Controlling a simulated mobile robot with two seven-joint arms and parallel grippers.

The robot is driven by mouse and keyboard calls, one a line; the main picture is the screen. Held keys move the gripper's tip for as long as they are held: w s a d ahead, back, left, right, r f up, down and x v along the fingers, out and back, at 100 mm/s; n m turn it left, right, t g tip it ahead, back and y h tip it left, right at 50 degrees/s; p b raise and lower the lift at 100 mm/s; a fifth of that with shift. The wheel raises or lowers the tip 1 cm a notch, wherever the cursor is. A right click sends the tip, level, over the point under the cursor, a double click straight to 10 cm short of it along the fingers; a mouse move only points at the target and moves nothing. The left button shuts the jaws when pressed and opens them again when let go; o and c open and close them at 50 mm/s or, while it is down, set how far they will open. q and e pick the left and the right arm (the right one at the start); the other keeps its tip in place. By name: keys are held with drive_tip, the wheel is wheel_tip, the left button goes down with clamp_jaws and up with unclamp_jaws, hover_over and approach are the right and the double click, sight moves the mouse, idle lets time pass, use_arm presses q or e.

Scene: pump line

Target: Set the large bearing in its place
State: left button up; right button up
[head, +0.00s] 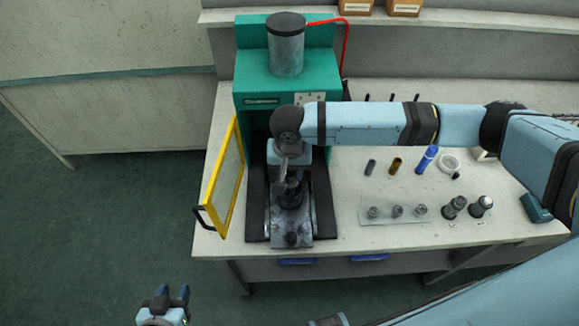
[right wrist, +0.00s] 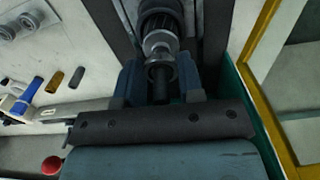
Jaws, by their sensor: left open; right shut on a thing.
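My right gripper (head: 286,172) is over the carriage of the green press and is shut. A dark rod shows below the ring. A silver collar and a dark ribbed housing (right wrist: 160,18) lie just beyond it; I cannot tell whether the ring touches them. In the head view the dark housing (head: 290,199) stands on the carriage, partly hidden by my gripper. My left gripper (head: 172,294) is open and empty, low over the floor.
The press (head: 258,92) has its yellow-framed guard (head: 226,180) swung open at the left. A pale mat (head: 386,221) with small metal parts lies right of the carriage.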

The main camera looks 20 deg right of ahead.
idle(0.7)
drive_tip(key=o, duration=1)
drive_tip(key=shift+p, duration=0.3)
wheel_tip(320, 180, up, 3)
drive_tip(key=p, duration=0.3)
drive_tip(key=shift+f, duration=0.15)
wheel_tip(320, 180, up, 2)
drive_tip(key=p, duration=0.3)
drive_tip(key=shift+a, duration=0.1)
